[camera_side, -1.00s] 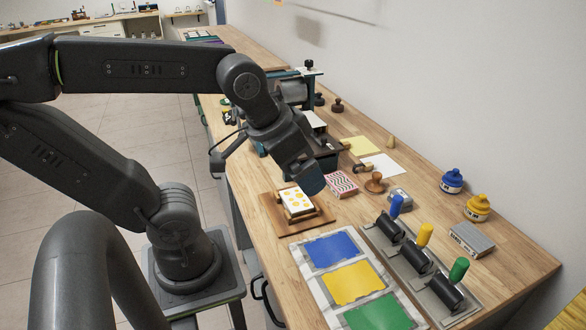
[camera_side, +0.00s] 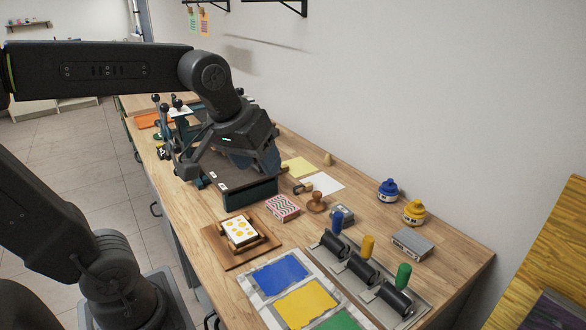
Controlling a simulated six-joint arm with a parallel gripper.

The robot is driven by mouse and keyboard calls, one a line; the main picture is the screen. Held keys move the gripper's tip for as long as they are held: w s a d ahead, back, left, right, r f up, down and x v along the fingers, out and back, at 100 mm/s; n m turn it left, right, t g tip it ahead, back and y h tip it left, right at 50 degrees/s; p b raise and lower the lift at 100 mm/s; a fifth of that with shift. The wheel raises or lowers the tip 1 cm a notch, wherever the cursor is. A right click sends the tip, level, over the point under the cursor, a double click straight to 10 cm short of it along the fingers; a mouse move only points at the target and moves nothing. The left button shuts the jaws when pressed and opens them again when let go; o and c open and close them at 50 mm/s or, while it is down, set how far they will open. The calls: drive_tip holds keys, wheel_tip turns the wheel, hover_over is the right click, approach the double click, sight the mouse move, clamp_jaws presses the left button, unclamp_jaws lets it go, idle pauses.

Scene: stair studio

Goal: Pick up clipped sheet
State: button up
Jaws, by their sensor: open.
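A white sheet (camera_side: 322,184) lies flat on the bench towards the wall, with a small brass-coloured clip or holder (camera_side: 303,188) at its left edge. A pale yellow sheet (camera_side: 299,167) lies just behind it.
A dark box (camera_side: 250,188) stands under my gripper. A patterned box (camera_side: 283,207), a wooden stamp (camera_side: 317,202), a spotted block on a wooden tray (camera_side: 213,238), ink rollers (camera_side: 362,270) and ink bottles (camera_side: 388,190) crowd the nearer bench.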

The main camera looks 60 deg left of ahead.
sight(291, 165)
drive_tip(key=w+a+f+n+g+y, duration=0.1)
drive_tip(key=w+a+n+g, duration=0.2)
drive_tip(key=w+a+n, duration=1.7)
drive_tip(key=w+a+f+n+g, duration=0.1)
drive_tip(key=w+a+f+n, duration=0.25)
drive_tip(key=a+f, duration=0.3)
drive_tip(key=w+a+f+n+g, duration=0.1)
drive_tip(key=w+a+f+n, duration=0.2)
drive_tip(key=a+f+n, duration=0.4)
drive_tip(key=shift+m, duration=0.55)
drive_tip(key=a+f, duration=0.1)
drive_tip(key=f, duration=0.3)
drive_tip(key=a+f, duration=0.1)
drive_tip(key=f, duration=0.2)
drive_tip(key=shift+w+a, duration=0.15)
drive_tip(key=shift+a, duration=0.15)
drive_tip(key=shift+w+a+f, duration=0.1)
drive_tip(key=shift+a+f, duration=0.05)
drive_tip(key=shift+f, duration=0.85)
drive_tip(key=shift+a+f, duration=0.2)
drive_tip(key=shift+f, duration=0.8)
drive_tip(key=shift+w+a+f, duration=0.1)
drive_tip(key=shift+a+f, duration=0.05)
drive_tip(key=shift+f, duration=0.85)
